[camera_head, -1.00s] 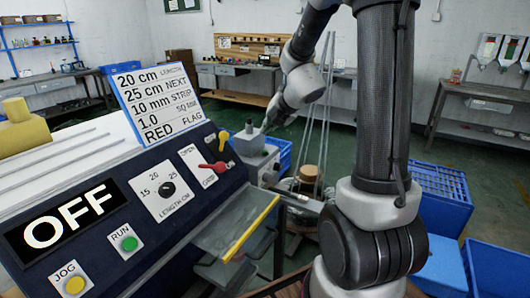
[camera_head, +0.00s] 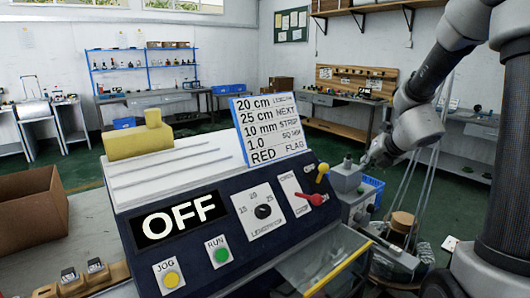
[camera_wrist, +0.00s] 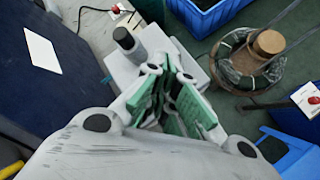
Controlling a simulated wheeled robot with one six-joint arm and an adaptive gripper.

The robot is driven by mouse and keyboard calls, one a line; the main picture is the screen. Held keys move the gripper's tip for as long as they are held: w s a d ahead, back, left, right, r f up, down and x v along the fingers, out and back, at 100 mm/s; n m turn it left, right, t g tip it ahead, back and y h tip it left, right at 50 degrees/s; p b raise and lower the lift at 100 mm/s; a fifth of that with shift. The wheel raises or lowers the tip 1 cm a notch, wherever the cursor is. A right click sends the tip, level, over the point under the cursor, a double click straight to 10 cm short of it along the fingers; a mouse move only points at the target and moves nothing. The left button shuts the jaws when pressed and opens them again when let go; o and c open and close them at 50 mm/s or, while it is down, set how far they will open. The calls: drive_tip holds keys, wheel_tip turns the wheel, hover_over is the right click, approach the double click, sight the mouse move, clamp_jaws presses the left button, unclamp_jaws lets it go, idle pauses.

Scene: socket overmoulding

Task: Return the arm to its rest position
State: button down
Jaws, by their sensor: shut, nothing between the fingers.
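My arm (camera_head: 432,85) comes down from the upper right in the head view, bent at its joints. Its end is beside a grey box on the right side of the machine. In the wrist view my gripper (camera_wrist: 180,95) shows its green-padded fingers close together and empty. It points toward the grey box (camera_wrist: 150,42) with a dark round cap; that box also shows in the head view (camera_head: 346,178). Whether the fingers touch the box cannot be told.
The machine (camera_head: 230,215) has an OFF display, buttons and a red lever (camera_head: 311,198). A wire spool (camera_wrist: 268,45) and blue crates (camera_wrist: 205,14) lie right of it. A cardboard box (camera_head: 32,210) stands at left. Open floor lies behind.

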drive_tip(key=s+a+n+g+y, duration=0.1)
drive_tip(key=s+a+n+g, duration=0.15)
drive_tip(key=s+n, duration=0.75)
drive_tip(key=s+a+n+g+y, duration=0.1)
drive_tip(key=s+n+g, duration=0.3)
drive_tip(key=n, duration=1)
drive_tip(key=s+d+r+n+t+h, duration=0.1)
drive_tip(key=s+r+n, duration=0.3)
drive_tip(key=s+n, duration=0.4)
drive_tip(key=s+d+r+n+h, duration=0.1)
drive_tip(key=s+r+n, duration=0.3)
drive_tip(key=s+n, duration=0.4)
drive_tip(key=shift+s+r+t+h, duration=0.25)
drive_tip(key=shift+s+t+h, duration=0.1)
drive_tip(key=shift+s+h, duration=0.45)
